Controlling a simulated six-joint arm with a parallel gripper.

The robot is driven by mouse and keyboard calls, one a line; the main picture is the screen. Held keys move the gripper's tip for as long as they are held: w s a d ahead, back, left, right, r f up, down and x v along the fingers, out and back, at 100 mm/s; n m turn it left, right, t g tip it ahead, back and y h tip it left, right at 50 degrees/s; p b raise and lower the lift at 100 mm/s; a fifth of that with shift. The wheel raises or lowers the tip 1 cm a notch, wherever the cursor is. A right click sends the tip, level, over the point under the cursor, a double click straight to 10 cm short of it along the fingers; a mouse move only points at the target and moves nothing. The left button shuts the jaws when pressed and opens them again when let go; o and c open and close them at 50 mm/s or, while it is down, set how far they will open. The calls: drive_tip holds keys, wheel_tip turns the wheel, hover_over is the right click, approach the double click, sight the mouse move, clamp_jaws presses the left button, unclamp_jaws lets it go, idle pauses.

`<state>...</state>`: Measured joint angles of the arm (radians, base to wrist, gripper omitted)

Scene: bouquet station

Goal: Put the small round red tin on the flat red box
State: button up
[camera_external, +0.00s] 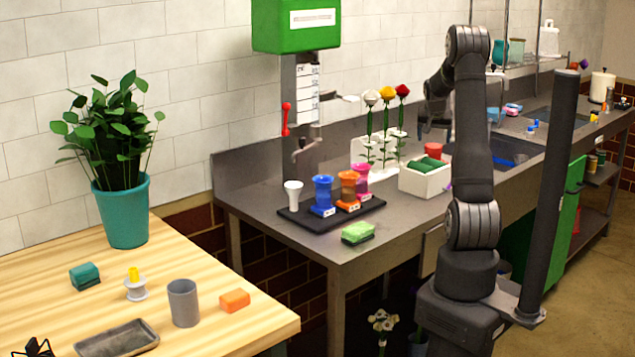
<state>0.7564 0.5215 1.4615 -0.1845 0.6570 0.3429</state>
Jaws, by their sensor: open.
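A small round red object (433,150), which looks like the red tin, stands on the dark counter behind a white box. I cannot make out a flat red box in this view; it may be hidden behind my arm. My gripper (431,128) points down over the counter, close above the round red object. It is small and partly hidden by my own arm, and its jaws are open. I cannot tell whether the fingers touch or surround the red object.
The white box (424,182) holds dark green rolls. Left of it are flowers (385,120) in a white stand and a black tray (300,216) with coloured cups. A green sponge (357,233) lies at the counter's front. A sink (515,152) is right of my arm.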

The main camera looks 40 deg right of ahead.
sight(434, 146)
drive_tip(key=shift+v, duration=1.6)
drive_tip(key=x, duration=1.2)
drive_tip(key=shift+f, duration=0.15)
drive_tip(key=shift+r, duration=1.05)
drive_tip(key=shift+o, duration=0.2)
drive_tip(key=o, duration=0.4)
drive_tip(key=shift+o, duration=0.2)
